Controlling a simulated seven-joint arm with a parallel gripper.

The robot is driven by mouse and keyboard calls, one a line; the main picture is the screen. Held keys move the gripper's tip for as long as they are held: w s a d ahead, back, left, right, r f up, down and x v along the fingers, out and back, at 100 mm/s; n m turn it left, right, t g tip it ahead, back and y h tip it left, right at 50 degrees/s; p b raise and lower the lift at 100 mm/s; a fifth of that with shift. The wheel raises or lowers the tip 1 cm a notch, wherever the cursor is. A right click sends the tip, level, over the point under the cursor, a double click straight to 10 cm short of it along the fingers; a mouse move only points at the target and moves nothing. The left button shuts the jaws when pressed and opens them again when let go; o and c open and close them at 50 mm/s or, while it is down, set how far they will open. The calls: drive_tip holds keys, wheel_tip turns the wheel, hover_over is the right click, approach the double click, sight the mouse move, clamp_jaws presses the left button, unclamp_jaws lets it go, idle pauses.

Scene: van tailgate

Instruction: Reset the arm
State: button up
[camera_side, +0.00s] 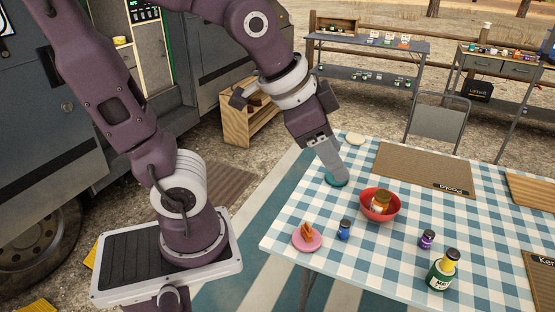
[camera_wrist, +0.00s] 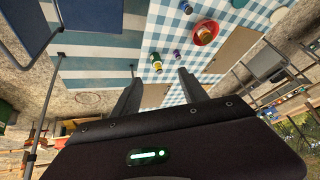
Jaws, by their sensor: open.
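My gripper (camera_side: 333,172) is above the far left part of a table with a blue-and-white checked cloth (camera_side: 300,268). Its fingers point down near a teal disc (camera_side: 337,181), partly hidden behind them; whether they touch it I cannot tell. In the wrist view my gripper (camera_wrist: 158,84) shows two fingers spread wide apart with nothing between them. A red bowl (camera_side: 371,211) holds a jar with an orange-brown lid (camera_side: 381,200); the bowl also shows in the wrist view (camera_wrist: 206,34).
On the table are a pink plate with orange-brown food (camera_side: 307,240), a blue jar (camera_side: 344,229), a purple jar (camera_side: 427,239), a green bottle (camera_side: 441,273), a cream disc (camera_side: 356,139) and a brown mat (camera_side: 420,167). A folding chair (camera_side: 437,120) stands behind. A wooden crate (camera_side: 248,118) sits beside the van.

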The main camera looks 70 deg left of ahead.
drive_tip(key=s+n, duration=0.3)
drive_tip(key=s, duration=0.6)
drive_tip(key=shift+s+r+n+g+y, duration=0.3)
drive_tip(key=shift+n+g, duration=0.1)
